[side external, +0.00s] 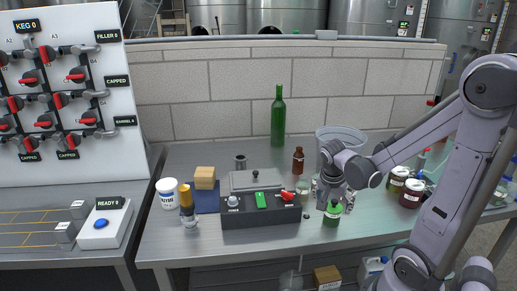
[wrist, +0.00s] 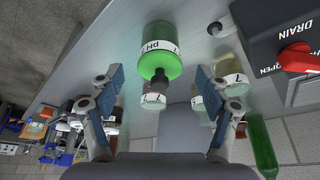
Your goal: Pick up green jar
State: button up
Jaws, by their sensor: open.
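The green jar (side external: 332,214) stands upright near the front edge of the steel table, just right of the black control box. In the wrist view the green jar (wrist: 160,52) shows a white label with "pH" and a dark tip at its near end. My gripper (side external: 337,190) is directly over the jar in the side view and hides part of its top. In the wrist view my gripper (wrist: 160,84) is open, its blue fingers on either side of the jar's near end. No contact with the jar can be made out.
The black control box (side external: 240,215) with a red lever stands close on the left. Clear jars (wrist: 228,77) are near my right finger in the wrist view.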

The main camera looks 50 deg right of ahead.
aim_at(333, 208)
jog(key=shift+x, duration=2.8)
jog(key=shift+a, duration=0.1)
jog(key=shift+c, duration=0.4)
jog(key=c, duration=1.3)
